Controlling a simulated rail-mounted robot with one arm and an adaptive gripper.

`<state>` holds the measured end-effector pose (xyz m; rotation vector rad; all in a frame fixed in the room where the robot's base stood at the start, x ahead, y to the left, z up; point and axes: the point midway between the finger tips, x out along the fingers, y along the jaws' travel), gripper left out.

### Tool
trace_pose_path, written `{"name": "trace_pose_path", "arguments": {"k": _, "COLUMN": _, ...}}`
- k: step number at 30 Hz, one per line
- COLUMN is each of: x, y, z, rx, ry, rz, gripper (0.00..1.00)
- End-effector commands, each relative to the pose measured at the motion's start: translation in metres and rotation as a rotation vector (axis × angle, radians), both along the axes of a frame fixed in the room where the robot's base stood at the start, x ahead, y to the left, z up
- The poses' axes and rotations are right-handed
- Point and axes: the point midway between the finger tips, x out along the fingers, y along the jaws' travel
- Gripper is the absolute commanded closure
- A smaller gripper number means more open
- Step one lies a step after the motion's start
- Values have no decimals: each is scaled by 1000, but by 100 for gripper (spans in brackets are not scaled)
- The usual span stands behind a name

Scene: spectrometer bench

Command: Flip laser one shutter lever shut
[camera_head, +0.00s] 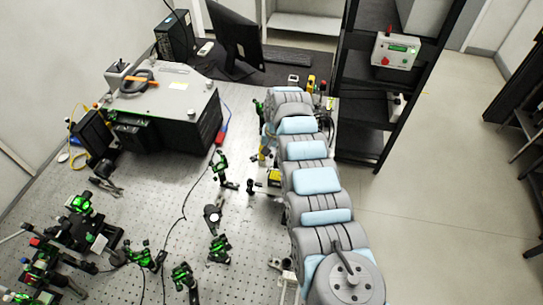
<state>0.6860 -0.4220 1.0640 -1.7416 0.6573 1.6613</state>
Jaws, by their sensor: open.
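My arm reaches away from the camera along the right side of the optical bench (185,185). Its far end is near the bench's back right part, and my gripper is hidden behind the arm links. I cannot make out the laser one shutter lever or tell which device is laser one. Small yellow and black parts (273,178) stand close to the arm's left side. A large black box with a grey top (165,105) stands at the back left of the bench. Any lever beside or under the arm is hidden.
Several green-lit optic mounts (219,248) stand on the front and left of the bench. A black cable (183,205) crosses it. A monitor (236,35) is behind. A black rack (365,100) holding a control box (396,50) stands right.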

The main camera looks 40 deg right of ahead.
Motion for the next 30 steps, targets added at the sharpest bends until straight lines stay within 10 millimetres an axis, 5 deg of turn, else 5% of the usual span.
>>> {"name": "trace_pose_path", "arguments": {"k": 1, "x": 0, "y": 0, "z": 0, "rx": 0, "ry": 0, "rz": 0, "gripper": 77}}
{"name": "trace_pose_path", "arguments": {"k": 4, "x": 0, "y": 0, "z": 0, "rx": 0, "ry": 0, "rz": 0, "gripper": 100}}
{"name": "trace_pose_path", "arguments": {"k": 30, "x": 0, "y": 2, "z": 5, "rx": -41, "ry": -31, "rz": 1, "gripper": 100}}
